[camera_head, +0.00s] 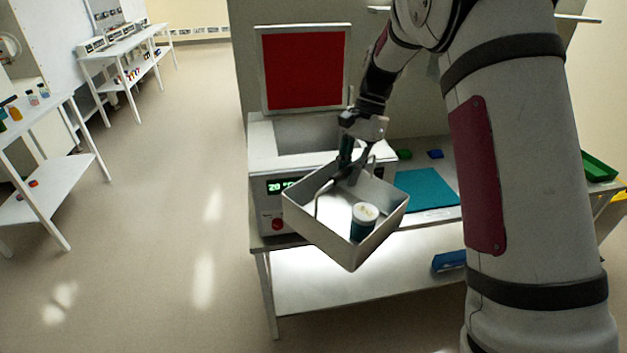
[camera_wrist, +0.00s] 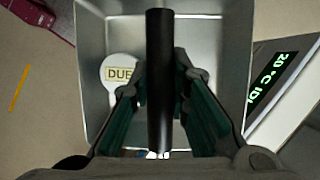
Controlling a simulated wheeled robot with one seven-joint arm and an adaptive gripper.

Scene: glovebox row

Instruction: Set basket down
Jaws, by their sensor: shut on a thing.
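A silver metal basket (camera_head: 330,229) hangs from my gripper (camera_head: 350,172) in front of the bench, off the bench top and a little tilted in the head view. My gripper is shut on its dark handle bar, which runs up the middle of the wrist view (camera_wrist: 160,80). A jar with a white lid (camera_head: 364,212) and a dark teal body stands inside the basket. In the wrist view its lid (camera_wrist: 118,73) shows a label reading "DUE", with the rest hidden by the handle. The basket hides part of the bench's front edge.
A white bath unit (camera_head: 262,160) with a green display and raised red panel (camera_head: 305,70) stands behind the basket. Right of it lies a teal mat (camera_head: 425,188) on the bench. A green tray (camera_head: 598,167) is far right. White tables line the left; the floor between is clear.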

